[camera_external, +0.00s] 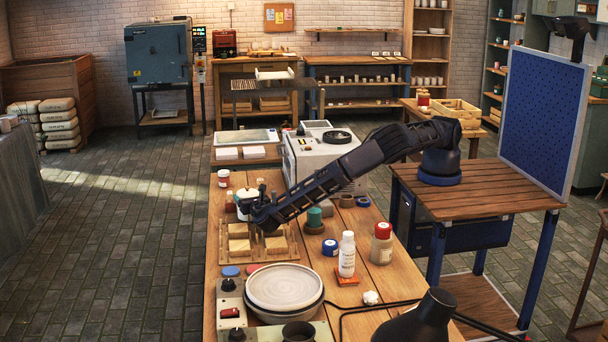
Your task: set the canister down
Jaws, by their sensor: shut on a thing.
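A white jar with a red lid (224,178) stands behind the canister. A green cylinder (314,217), a white bottle (347,254) and a red-lidded jar (381,244) stand to the right. A white machine (318,160) is behind; a round plate (284,286) is in front.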

